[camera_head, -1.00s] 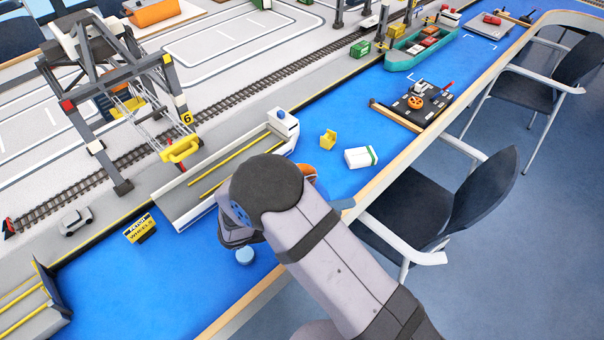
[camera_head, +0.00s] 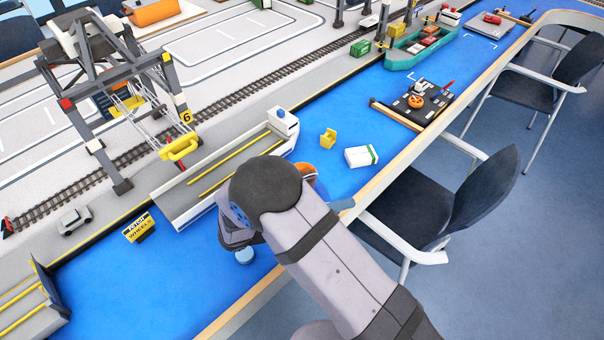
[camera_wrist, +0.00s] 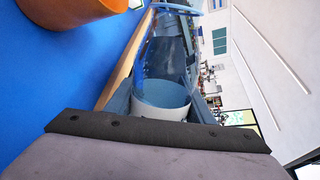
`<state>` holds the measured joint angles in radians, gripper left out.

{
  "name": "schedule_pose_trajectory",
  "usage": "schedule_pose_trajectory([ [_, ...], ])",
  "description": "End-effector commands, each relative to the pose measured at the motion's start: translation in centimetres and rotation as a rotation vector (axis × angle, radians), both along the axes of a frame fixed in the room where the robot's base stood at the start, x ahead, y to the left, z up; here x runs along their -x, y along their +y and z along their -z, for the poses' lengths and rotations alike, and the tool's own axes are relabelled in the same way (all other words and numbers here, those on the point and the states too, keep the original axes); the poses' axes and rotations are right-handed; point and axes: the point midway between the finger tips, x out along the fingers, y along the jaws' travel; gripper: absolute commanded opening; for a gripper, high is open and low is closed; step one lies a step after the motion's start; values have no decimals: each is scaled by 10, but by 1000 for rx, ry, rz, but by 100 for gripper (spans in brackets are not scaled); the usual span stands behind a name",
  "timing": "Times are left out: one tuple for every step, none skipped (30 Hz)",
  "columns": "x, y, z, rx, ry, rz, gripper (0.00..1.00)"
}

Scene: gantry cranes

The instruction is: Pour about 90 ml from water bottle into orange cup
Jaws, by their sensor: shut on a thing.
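In the wrist view my gripper (camera_wrist: 160,103) is shut on the clear water bottle (camera_wrist: 165,62), with a finger on each side of it. The bottle has a pale band near the fingers and its see-through body points away from the camera, apparently tilted far over. The orange cup (camera_wrist: 72,14) stands on the blue surface at the upper left, cut by the frame edge. In the head view the orange cup (camera_head: 307,171) shows only in part behind my arm. My arm hides most of the gripper and bottle there. Water level and any stream cannot be made out.
A small light-blue round thing (camera_head: 244,257) lies on the blue mat below my wrist. A white box (camera_head: 361,157), a yellow piece (camera_head: 328,139) and a grey barge (camera_head: 190,205) are near.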

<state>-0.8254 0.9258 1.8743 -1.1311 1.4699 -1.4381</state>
Motion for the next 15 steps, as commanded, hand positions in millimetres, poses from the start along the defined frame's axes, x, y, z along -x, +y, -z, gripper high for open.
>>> schedule_pose_trajectory([
  [-1,0,4,-8,-28,-1,19],
  [-2,1,2,-16,-48,-1,19],
  [-4,1,-2,-27,-80,0,19],
  [-6,2,-4,-35,-104,0,19],
  [-7,2,-5,-43,-129,-1,19],
  [-9,3,-7,-55,-163,0,19],
  [-10,3,-10,-64,-188,0,19],
  [-12,4,-16,-71,-209,0,19],
  [-14,5,-21,-80,-238,0,19],
  [-16,5,-24,-88,-260,0,19],
  [-17,6,-27,-95,-281,0,19],
  [-19,6,-32,-105,-309,1,19],
  [-21,7,-34,-113,-331,0,19],
  [-22,7,-31,-122,-358,-1,19],
  [-24,8,-32,-134,-394,0,19],
])
